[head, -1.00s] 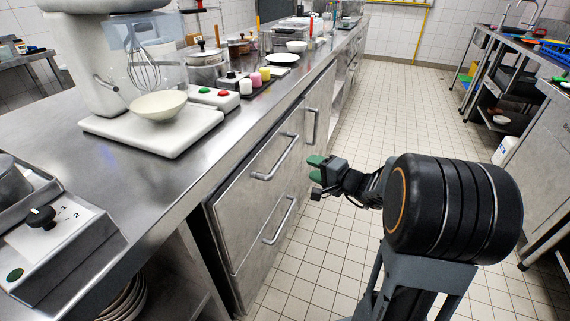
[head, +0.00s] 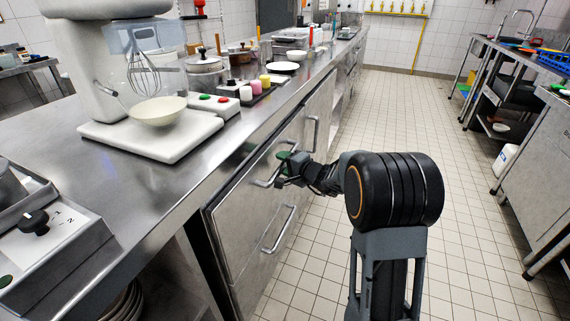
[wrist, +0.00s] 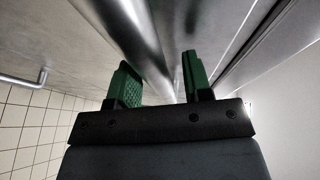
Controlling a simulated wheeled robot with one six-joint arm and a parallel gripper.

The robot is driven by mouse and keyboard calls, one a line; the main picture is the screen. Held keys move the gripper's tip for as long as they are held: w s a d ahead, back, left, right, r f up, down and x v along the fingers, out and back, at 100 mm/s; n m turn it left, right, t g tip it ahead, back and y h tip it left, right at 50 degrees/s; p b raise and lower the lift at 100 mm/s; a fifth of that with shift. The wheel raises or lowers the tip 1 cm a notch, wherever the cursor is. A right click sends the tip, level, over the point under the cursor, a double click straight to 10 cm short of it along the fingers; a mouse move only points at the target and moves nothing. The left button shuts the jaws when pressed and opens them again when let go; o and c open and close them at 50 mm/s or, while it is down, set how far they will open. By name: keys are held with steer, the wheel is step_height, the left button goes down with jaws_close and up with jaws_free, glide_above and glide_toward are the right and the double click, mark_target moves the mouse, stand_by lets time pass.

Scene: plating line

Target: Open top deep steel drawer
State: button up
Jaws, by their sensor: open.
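The top deep steel drawer (head: 239,203) is in the left counter front, and its face looks flush with the counter. Its bar handle (head: 264,183) is partly hidden behind my gripper (head: 287,158). In the wrist view the handle bar (wrist: 128,28) runs down between the two green fingers of my gripper (wrist: 160,80). The fingers are open, one on each side of the bar, with a gap visible at the right finger. I cannot tell whether the left finger touches the bar.
A lower drawer with its own bar handle (head: 279,231) is below. A mixer with a cream bowl (head: 158,111) stands on the counter (head: 75,150) above. A cabinet handle (head: 312,133) is just beyond my gripper. The tiled aisle (head: 400,110) is clear to the right.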

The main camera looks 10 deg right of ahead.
steer(key=shift+c, duration=0.3)
jaws_close()
stand_by(0.3)
